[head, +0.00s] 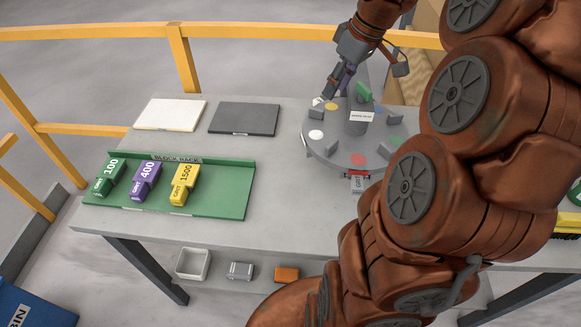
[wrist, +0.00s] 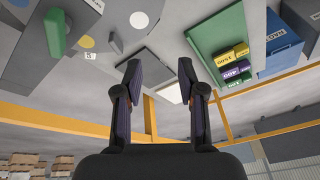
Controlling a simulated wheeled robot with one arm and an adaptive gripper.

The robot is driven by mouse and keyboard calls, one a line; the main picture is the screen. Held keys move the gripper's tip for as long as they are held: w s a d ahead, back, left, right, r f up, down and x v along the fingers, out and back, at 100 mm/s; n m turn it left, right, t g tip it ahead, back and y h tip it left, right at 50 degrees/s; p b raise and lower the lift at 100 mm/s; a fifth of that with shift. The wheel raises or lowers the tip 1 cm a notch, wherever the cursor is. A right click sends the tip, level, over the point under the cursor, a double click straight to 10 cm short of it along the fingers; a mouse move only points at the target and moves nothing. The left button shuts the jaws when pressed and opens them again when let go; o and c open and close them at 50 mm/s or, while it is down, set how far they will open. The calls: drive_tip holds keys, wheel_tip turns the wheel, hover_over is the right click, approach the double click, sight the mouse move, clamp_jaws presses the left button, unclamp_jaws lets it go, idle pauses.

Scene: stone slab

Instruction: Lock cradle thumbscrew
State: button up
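A round grey turntable (head: 318,150) stands on the bench, with coloured dots, upright grey tabs and a labelled central post (head: 357,124). A green upright piece (head: 363,92) stands on its far side; a green block also shows in the wrist view (wrist: 55,32). A small red piece (head: 357,173) is at the turntable's front rim, above a grey labelled block (head: 357,184). I cannot tell which part is the cradle thumbscrew. My gripper (head: 331,90) is above the turntable's far left rim. In the wrist view its fingers (wrist: 160,72) are apart with nothing between them.
A green rack (head: 225,192) holds green, purple and yellow grit blocks at the left. White (head: 171,114) and dark grey (head: 244,119) plates lie at the back. Yellow rails (head: 182,60) run behind the bench. My arm hides much of the right side.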

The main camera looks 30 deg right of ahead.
drive_tip(key=s+a+f+g, duration=0.1)
drive_tip(key=s+a+f, duration=0.2)
drive_tip(key=a, duration=0.6)
drive_tip(key=s+a+f+m+g, duration=0.1)
drive_tip(key=s+a+f+g, duration=0.1)
drive_tip(key=s+a, duration=0.5)
drive_tip(key=shift+a+f+m+h, duration=0.3)
drive_tip(key=shift+a+f+h, duration=0.1)
drive_tip(key=shift+a+f, duration=0.55)
